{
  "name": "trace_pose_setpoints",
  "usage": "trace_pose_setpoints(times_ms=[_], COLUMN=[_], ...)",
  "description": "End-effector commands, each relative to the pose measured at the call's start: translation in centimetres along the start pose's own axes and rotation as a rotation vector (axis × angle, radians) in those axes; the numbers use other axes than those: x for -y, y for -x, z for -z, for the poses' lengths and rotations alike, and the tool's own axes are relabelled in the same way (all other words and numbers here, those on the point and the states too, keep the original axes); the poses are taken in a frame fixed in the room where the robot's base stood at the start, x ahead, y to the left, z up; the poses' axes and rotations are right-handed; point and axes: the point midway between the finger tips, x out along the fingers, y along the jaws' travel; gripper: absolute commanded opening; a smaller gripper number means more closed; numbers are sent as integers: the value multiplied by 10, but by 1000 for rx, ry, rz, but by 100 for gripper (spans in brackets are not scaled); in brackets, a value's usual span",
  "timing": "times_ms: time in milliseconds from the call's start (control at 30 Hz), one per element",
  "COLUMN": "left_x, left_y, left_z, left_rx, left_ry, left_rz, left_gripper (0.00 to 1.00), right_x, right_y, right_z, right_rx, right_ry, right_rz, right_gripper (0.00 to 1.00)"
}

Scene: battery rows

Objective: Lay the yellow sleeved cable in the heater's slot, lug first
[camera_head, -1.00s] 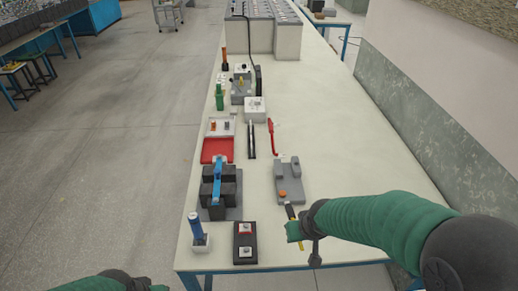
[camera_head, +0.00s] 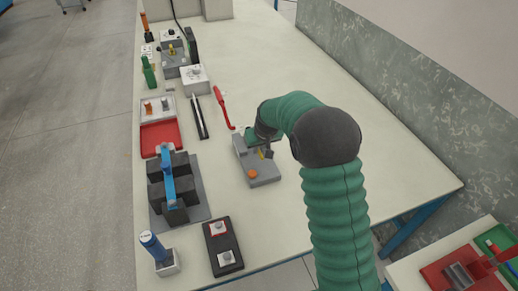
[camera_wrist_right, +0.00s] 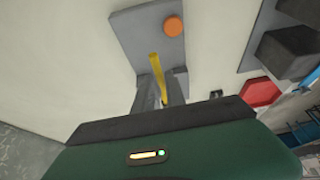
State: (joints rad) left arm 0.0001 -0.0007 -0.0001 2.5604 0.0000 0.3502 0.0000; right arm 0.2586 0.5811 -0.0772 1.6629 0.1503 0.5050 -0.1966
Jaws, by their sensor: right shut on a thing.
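The heater (camera_head: 265,178) is a grey block with a flat plate and an orange knob (camera_head: 253,174), lying on the table at the middle of the head view. My right gripper (camera_head: 262,152) is over its far end, partly hidden by my arm. It is shut on the yellow sleeved cable (camera_head: 267,154). In the right wrist view the yellow cable (camera_wrist_right: 156,72) reaches out over the heater's grey plate (camera_wrist_right: 133,32), toward the orange knob (camera_wrist_right: 173,27). I cannot tell whether the cable touches the slot, and the lug is not clear. My left gripper is out of view.
A red cable (camera_head: 222,106) lies just beyond the heater. Left of it are a black slotted strip (camera_head: 199,117), a red tray (camera_head: 160,136) and dark battery blocks with a blue bar (camera_head: 168,178). A black holder (camera_head: 223,246) stands nearer. The table to the right is clear.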

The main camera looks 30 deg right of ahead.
Motion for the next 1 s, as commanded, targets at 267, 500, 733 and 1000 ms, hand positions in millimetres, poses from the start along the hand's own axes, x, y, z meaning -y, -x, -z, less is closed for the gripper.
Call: trace_pose_setpoints(times_ms=[267, 500, 733, 1000], left_x=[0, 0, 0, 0], left_y=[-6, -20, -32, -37], left_z=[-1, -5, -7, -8], left_rx=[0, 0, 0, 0], left_ry=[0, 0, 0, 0], left_rz=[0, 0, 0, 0], left_gripper=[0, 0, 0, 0], right_x=[0, 0, 0, 0], right_y=[-10, -32, -51, -61], right_z=[-6, -15, -23, -27], right_rx=[-2, -2, -3, -3], right_ry=[0, 0, -1, -1], right_rz=[1, 0, 0, 0], right_gripper=[0, 0, 0, 0])
